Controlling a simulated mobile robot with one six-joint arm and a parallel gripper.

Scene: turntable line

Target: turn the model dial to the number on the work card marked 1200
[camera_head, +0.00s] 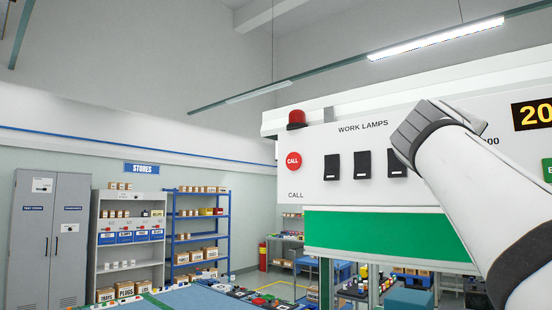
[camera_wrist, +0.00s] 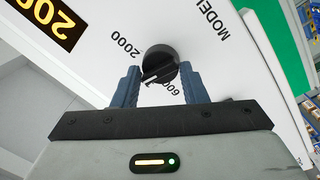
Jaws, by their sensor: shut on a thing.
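The model dial (camera_wrist: 160,62) is a round black knob on the white panel in the wrist view. The printed number 2000 (camera_wrist: 127,43) is at its upper left, and a 600 (camera_wrist: 174,88) shows at its lower right, partly cut off. A white mark shows on the knob's lower left part. My gripper (camera_wrist: 159,70) is shut on the dial, with one blue finger on each side. In the head view my wrist hides the dial. I cannot make out the work card marked 1200 in either view.
An amber display (camera_head: 532,114) shows the start of a number, cut off by the frame. Black work lamp switches (camera_head: 332,167) and a red CALL button (camera_head: 293,160) are left of my arm. A green board (camera_head: 375,232) is below. Shelves (camera_head: 197,230) stand far left.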

